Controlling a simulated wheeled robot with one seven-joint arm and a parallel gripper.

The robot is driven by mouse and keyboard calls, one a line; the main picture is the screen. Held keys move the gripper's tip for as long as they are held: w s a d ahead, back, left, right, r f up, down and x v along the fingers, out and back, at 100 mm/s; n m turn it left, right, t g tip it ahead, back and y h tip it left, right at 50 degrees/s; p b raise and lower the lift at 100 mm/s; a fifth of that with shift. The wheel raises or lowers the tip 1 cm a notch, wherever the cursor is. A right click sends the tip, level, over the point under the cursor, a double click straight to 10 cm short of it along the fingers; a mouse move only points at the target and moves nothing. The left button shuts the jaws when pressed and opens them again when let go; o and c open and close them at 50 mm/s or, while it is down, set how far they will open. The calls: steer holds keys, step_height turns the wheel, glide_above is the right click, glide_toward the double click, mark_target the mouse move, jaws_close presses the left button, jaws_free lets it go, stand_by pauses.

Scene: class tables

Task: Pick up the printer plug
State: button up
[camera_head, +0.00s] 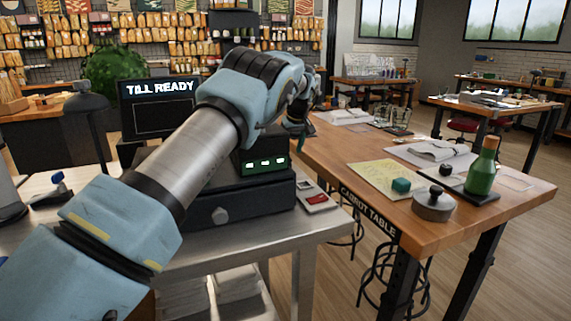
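I cannot make out a printer plug in the head view. A black till unit (225,214) with a drawer stands on the metal counter, and small green lights (264,163) glow on its front. My arm reaches across and in front of it, from the lower left to the upper middle. My gripper (297,134) is at the far end of the arm, above the right side of the till. The arm's wrist mostly hides it, so I cannot tell its opening or whether it holds anything.
A screen (158,104) reading "TILL READY" stands at the counter's back. A card reader (315,197) lies right of the till. A wooden table (395,210) to the right holds a green bottle (481,170), a round metal tin (433,206) and papers. Stools stand under it.

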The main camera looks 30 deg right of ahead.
steer(key=shift+p+x, duration=1.6)
steer(key=shift+x, duration=1.7)
steer(key=shift+c, duration=0.2)
jaws_close()
